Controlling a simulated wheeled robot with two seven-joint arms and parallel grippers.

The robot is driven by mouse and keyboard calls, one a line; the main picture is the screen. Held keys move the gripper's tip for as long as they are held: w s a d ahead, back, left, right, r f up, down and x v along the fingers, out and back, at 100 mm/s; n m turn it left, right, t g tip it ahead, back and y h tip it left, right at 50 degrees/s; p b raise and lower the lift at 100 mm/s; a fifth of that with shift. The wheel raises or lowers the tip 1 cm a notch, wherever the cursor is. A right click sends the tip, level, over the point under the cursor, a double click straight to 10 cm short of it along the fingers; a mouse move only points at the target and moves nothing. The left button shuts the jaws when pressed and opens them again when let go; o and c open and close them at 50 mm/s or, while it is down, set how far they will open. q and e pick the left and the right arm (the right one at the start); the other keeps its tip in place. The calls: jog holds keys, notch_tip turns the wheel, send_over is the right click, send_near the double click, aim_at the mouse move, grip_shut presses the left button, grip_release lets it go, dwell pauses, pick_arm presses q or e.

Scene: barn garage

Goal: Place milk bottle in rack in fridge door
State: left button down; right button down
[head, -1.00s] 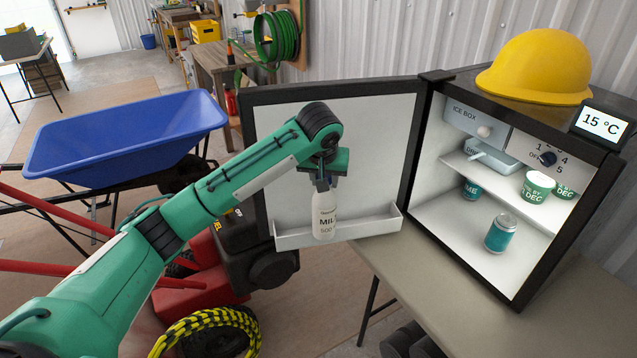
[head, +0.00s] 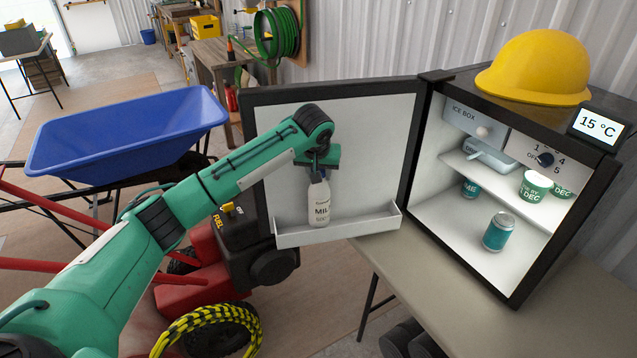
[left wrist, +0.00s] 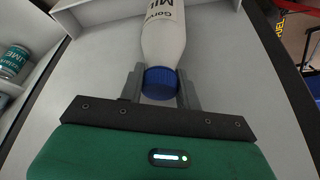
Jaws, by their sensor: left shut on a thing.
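The milk bottle (head: 319,204) is white with a blue cap and hangs upright from my left gripper (head: 321,174). My left gripper is shut on the cap end, which shows between the fingers in the left wrist view (left wrist: 161,84). The bottle is in front of the open fridge door (head: 365,150), just above or behind the front wall of the white door rack (head: 340,233). The fridge (head: 440,240) stands open on the right. My right gripper is not in view.
Cans and tubs stand on the fridge shelves, including a teal can (head: 498,232). A yellow hard hat (head: 535,68) and a temperature display (head: 598,124) are on top. A blue wheelbarrow (head: 125,135) and a red machine (head: 200,285) stand at left, near my arm.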

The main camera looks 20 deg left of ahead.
aim_at(319, 194)
pick_arm(q)
notch_tip(319, 194, down, 3)
jog(key=shift+r+p, duration=0.1)
jog(key=shift+p, duration=0.2)
jog(key=shift+w+a+f, duration=0.1)
jog(key=shift+w+f, duration=0.05)
jog(key=shift+f, duration=0.5)
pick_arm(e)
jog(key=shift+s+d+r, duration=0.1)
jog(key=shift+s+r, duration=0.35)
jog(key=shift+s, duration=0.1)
pick_arm(q)
jog(key=shift+f+p, duration=0.1)
jog(key=shift+p, duration=0.2)
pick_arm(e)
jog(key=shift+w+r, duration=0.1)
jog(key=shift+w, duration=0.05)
pick_arm(q)
jog(key=c, duration=1)
grip_release()
jog(key=shift+o, duration=0.2)
